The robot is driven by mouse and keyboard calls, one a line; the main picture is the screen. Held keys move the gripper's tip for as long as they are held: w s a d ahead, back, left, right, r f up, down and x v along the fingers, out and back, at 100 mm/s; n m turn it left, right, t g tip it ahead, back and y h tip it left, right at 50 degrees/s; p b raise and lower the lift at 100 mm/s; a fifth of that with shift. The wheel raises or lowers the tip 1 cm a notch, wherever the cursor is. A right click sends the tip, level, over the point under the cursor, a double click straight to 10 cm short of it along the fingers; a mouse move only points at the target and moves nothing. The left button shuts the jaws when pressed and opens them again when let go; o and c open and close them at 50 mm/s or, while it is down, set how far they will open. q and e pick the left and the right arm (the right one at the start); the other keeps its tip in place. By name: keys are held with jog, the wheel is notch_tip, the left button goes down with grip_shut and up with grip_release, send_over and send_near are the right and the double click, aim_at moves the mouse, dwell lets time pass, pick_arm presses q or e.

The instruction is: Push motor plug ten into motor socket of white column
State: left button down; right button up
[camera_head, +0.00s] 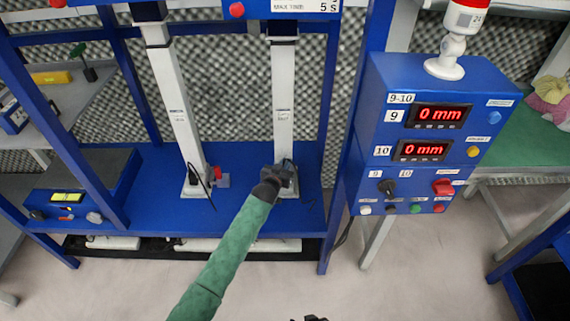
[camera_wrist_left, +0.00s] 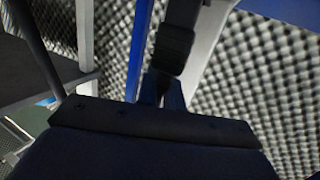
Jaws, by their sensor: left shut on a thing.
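Two white columns stand on the blue bench in the head view, a left one (camera_head: 178,100) and a right one (camera_head: 284,95). My left gripper (camera_head: 287,170) is at the foot of the right column, in front of it. It is shut on a dark piece, which I take to be the motor plug; the piece shows between the fingers in the left wrist view (camera_wrist_left: 172,48). The gripper hides the socket, so I cannot tell whether the plug touches it or is in it. A small dark tip (camera_head: 310,318) at the bottom edge may be my right gripper.
A black cable (camera_head: 204,184) and a red part (camera_head: 218,178) are at the left column's foot. The bench between the columns is mostly clear.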

pick_arm(q)
jog(key=shift+f, duration=0.75)
pick_arm(e)
jog(key=shift+f, duration=0.3)
pick_arm(q)
jog(key=c, duration=1.5)
grip_release()
jog(key=shift+r, duration=0.1)
jog(key=shift+o, duration=0.2)
jog(key=shift+w+a, duration=0.15)
jog(key=shift+r, duration=0.1)
pick_arm(e)
jog(key=shift+r, duration=0.15)
pick_arm(q)
jog(key=shift+a, duration=0.1)
jog(key=f+v, duration=0.1)
jog(key=v, duration=0.6)
jog(key=shift+s+r+b, duration=0.3)
jog(key=shift+s+r, duration=0.1)
jog(key=shift+s, duration=0.2)
jog(key=shift+d, duration=0.25)
